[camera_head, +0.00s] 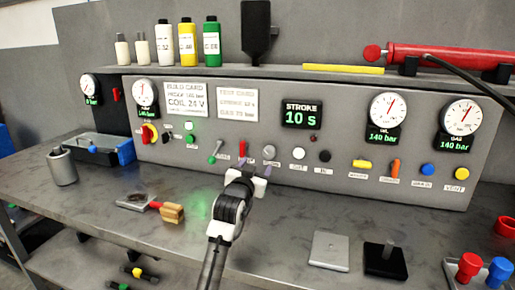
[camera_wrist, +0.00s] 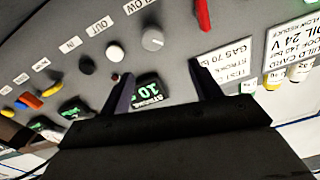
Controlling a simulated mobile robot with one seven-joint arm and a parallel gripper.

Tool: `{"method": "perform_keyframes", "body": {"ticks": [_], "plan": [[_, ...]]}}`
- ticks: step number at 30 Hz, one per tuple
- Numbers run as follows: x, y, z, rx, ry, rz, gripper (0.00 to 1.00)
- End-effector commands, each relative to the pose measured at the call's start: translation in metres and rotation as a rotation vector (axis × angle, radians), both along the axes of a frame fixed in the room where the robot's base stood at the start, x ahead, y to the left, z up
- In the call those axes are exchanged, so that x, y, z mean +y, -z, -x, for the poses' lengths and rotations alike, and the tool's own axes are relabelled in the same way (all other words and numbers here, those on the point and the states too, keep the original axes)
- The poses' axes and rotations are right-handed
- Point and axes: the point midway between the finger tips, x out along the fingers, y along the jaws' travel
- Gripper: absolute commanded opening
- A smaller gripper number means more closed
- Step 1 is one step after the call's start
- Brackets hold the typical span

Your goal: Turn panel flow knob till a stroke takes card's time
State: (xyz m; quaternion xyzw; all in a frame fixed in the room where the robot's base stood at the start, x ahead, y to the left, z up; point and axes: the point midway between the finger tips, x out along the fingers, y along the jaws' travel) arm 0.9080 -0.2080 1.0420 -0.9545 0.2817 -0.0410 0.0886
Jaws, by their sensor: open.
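The grey round flow knob (camera_head: 269,152) is on the sloping panel, above a small label. In the wrist view the knob (camera_wrist: 152,40) lies beyond the fingertips, between their lines, with a FLOW label partly cut off. My gripper (camera_head: 253,170) is open and empty, just in front of the panel and apart from the knob; its two dark fingers also show in the wrist view (camera_wrist: 160,72). The stroke display (camera_head: 301,118) reads 10 s. The test card (camera_head: 237,103) has a stroke line whose number is too blurred to read surely.
Beside the knob are a red lever (camera_head: 242,149), a white button (camera_head: 298,153) and a black button (camera_head: 324,156). Two right gauges show 140 bar. A wooden-handled tool (camera_head: 172,212) and a metal plate (camera_head: 329,250) lie on the bench, with clear room between.

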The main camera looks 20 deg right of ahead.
Motion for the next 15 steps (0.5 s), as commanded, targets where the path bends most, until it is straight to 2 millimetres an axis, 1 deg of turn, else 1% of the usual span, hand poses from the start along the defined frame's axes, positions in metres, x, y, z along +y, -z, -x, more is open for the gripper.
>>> {"method": "perform_keyframes", "body": {"ticks": [1,3,8,15], "plan": [[-0.008,0.004,0.0,0.014,0.013,-0.012,0.63],[-0.014,0.009,-0.002,0.025,0.019,-0.021,0.63],[-0.023,0.007,-0.015,0.024,0.021,-0.023,0.63],[-0.046,0.006,-0.049,0.023,0.019,-0.023,0.63]]}}
